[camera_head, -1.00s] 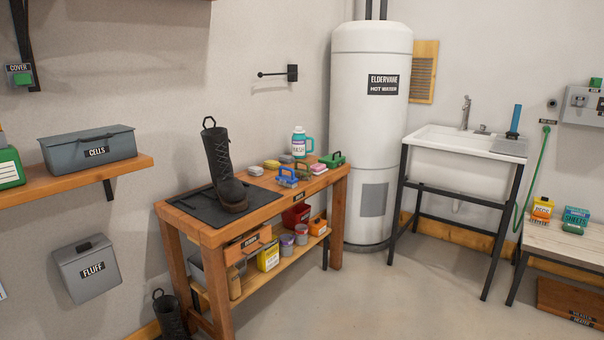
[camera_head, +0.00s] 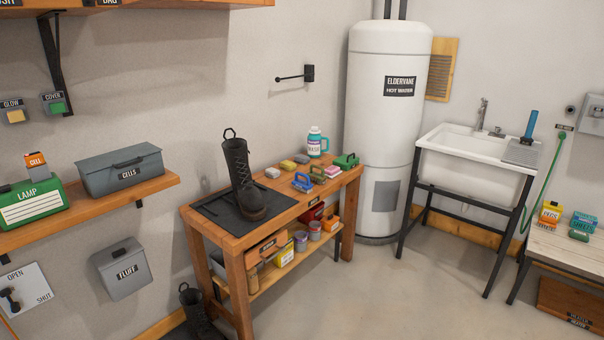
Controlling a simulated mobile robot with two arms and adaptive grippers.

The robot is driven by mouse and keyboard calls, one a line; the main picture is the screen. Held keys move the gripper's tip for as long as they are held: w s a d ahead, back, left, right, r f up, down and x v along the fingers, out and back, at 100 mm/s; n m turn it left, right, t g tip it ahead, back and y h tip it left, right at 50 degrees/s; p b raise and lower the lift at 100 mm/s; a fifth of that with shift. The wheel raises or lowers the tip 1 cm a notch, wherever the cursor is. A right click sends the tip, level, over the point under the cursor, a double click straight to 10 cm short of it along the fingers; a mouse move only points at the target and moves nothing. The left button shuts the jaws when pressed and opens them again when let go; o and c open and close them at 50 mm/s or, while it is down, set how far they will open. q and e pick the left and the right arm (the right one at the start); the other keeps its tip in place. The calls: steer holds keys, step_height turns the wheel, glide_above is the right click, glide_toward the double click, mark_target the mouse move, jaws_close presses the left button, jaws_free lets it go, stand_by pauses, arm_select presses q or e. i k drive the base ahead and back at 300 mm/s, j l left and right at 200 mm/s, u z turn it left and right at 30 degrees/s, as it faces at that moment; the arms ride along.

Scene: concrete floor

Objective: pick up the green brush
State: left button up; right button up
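A green block-shaped item with a dark handle, which looks like the green brush (camera_head: 346,160), lies at the far right end of the wooden workbench (camera_head: 235,240). Neither of my grippers is in view.
A black boot (camera_head: 243,180) stands on a dark mat on the bench. Sponges and a teal wash jug (camera_head: 316,144) are close by. A water heater (camera_head: 385,130) stands behind, a sink (camera_head: 470,160) to the right. Open floor lies in front.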

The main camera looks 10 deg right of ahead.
mark_target(320, 179)
steer(key=i+l+u, duration=0.2)
steer(key=u, duration=0.2)
steer(key=i+l+u, duration=0.25)
steer(key=u, duration=0.2)
steer(key=l, duration=0.1)
